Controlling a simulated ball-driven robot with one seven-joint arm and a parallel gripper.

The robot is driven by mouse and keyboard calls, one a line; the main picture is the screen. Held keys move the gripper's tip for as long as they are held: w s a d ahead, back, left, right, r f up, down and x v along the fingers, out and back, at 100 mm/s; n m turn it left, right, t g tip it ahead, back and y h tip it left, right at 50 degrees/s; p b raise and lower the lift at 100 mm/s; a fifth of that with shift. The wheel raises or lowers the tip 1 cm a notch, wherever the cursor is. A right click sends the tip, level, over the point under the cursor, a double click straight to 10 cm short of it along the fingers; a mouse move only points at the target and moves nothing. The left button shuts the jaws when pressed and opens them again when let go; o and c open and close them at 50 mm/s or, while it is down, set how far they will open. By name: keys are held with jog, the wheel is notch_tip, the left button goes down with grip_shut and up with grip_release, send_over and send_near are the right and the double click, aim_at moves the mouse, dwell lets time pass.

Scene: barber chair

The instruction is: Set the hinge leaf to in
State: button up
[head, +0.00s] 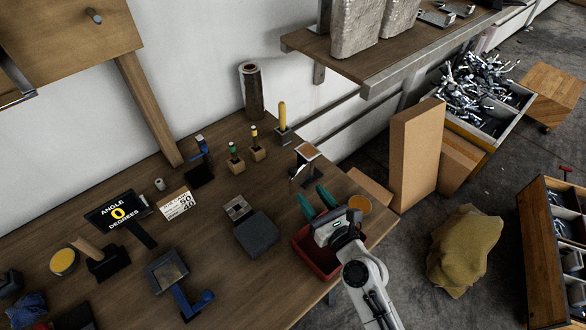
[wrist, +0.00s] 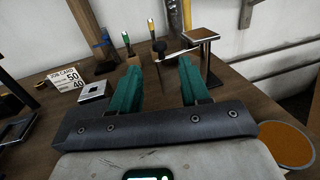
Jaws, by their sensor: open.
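A small silver metal plate (head: 238,208), which looks like a hinge leaf, lies flat against the far side of a dark grey block (head: 257,235) on the bench. It also shows in the wrist view as a pale plate (wrist: 94,92), left of my fingers. I cannot tell for sure that it is the hinge leaf. A sign (head: 118,213) reads "ANGLE 0 DEGREES". My gripper (head: 315,200) has green fingers, spread apart and empty, above the bench to the right of the plate.
A red tray (head: 311,262) lies below my gripper. A stand with a square brown top (head: 307,152) and a black-knobbed arm is just beyond the fingers. Handled tools (head: 233,150) stand behind. A job card (head: 176,204) is left of the plate. A round orange disc (head: 359,204) is right.

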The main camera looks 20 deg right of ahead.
aim_at(295, 173)
jog(key=w, duration=0.6)
jog(key=w+a+p, duration=0.1)
jog(key=w, duration=0.3)
jog(key=shift+a, duration=0.1)
jog(key=shift+c, duration=0.4)
grip_shut()
